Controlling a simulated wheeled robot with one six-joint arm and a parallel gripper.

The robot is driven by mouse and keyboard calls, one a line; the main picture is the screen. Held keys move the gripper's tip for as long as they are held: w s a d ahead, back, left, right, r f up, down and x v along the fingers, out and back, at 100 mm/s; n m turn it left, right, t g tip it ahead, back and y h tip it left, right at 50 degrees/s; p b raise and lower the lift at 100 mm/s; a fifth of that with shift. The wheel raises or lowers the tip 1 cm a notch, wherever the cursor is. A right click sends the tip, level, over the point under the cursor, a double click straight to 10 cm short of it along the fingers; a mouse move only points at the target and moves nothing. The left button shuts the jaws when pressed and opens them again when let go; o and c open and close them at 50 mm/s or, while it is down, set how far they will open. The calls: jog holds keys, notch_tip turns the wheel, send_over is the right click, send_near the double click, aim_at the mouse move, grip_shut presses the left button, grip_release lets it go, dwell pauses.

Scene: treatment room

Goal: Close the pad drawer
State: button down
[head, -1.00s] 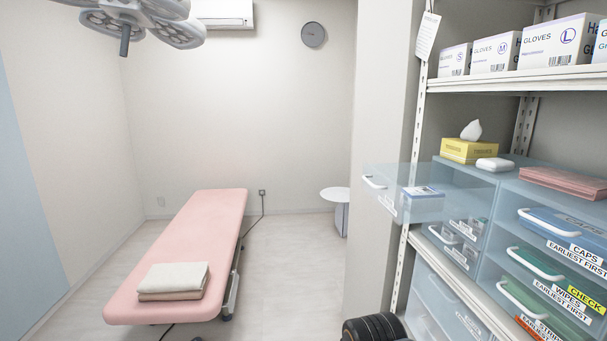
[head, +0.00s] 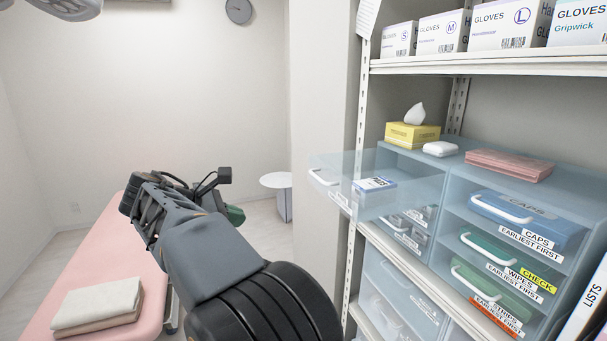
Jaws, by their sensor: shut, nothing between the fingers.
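The pad drawer (head: 335,165) is the clear blue drawer at the top left of the drawer unit (head: 462,158). It stands pulled out beyond the front of the unit, with its white handle (head: 322,177) at its left end. A small white and blue box (head: 374,184) shows through its clear wall. My gripper (head: 236,214) is left of and lower in the picture than the handle, apart from the drawer. It is mostly hidden behind my arm; a greenish end shows, and it is shut and empty.
Caps, wipes and strips drawers (head: 515,270) are in the right column. A tissue box (head: 412,136) and a pink pack (head: 508,166) lie on top. A pink treatment bed (head: 112,232) is at left, a small round table (head: 277,181) behind. Open space lies left of the pad drawer.

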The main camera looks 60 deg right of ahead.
aim_at(316, 177)
jog(key=d+r+g+h, duration=0.2)
jog(key=d+r+g, duration=0.3)
jog(key=r, duration=0.3)
jog(key=shift+n, duration=0.3)
jog(key=x, duration=0.8)
jog(key=s+x, duration=0.1)
jog(key=x, duration=0.3)
jog(key=shift+a+r, duration=0.2)
jog(key=shift+r, duration=0.05)
jog(key=shift+p+x, duration=0.3)
jog(key=shift+x, duration=0.5)
